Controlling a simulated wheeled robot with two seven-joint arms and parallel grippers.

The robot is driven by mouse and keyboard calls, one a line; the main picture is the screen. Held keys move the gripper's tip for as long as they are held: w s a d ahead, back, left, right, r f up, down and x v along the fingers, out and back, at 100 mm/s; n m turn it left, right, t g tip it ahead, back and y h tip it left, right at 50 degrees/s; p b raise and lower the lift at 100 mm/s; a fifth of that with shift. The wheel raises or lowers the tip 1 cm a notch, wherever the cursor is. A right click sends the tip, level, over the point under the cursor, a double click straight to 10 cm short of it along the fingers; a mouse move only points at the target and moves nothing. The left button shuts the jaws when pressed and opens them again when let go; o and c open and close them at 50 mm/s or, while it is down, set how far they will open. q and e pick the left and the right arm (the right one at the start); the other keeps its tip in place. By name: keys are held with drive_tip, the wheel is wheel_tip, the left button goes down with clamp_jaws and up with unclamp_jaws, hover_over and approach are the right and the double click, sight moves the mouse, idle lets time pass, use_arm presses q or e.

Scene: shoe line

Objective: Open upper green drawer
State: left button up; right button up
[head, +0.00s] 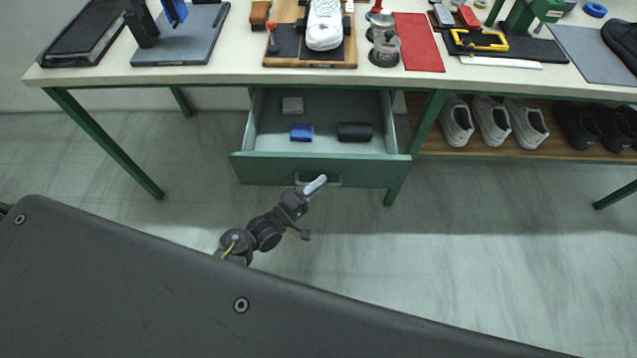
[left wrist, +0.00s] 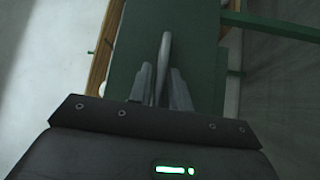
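The upper green drawer (head: 320,171) hangs under the table and is pulled well out, its inside showing. Its grey bar handle (head: 335,182) is on the front panel. My left gripper (head: 315,185) is at the handle, in front of the panel. In the left wrist view, the two fingers (left wrist: 162,88) lie close on both sides of the handle (left wrist: 165,50), against the green drawer front (left wrist: 195,60). The gripper looks shut on the handle. My right gripper is not in view.
The tabletop (head: 215,75) above holds tools and a white shoe (head: 324,25). Shoes stand on a low shelf (head: 475,146) at right. Green table legs (head: 105,145) flank the drawer.

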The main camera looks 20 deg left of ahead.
use_arm(q)
drive_tip(key=b+v, duration=0.1)
drive_tip(key=v, duration=0.9)
drive_tip(key=shift+a, duration=0.15)
drive_tip(key=shift+s, duration=0.15)
drive_tip(key=s+a+f+m+g+y, duration=0.2)
drive_tip(key=s+f+m, duration=0.1)
drive_tip(key=f, duration=0.5)
drive_tip(key=s+a+f+m+g+y, duration=0.1)
drive_tip(key=s+f+m+g+y, duration=0.15)
drive_tip(key=f, duration=0.55)
drive_tip(key=s+a+f+m+g+y, duration=0.2)
drive_tip(key=s+f+g, duration=0.1)
drive_tip(key=f, duration=0.5)
drive_tip(key=s+a+f+m+g+y, duration=0.2)
drive_tip(key=s+f, duration=0.5)
drive_tip(key=s, duration=0.4)
drive_tip(key=s+a+f+m+g+y, duration=0.1)
drive_tip(key=s+a+f+m+g, duration=0.2)
drive_tip(key=s+f+g, duration=0.3)
drive_tip(key=s+a+f+p, duration=0.1)
drive_tip(key=s, duration=0.4)
drive_tip(key=shift+s+y, duration=0.35)
drive_tip(key=shift+s, duration=0.05)
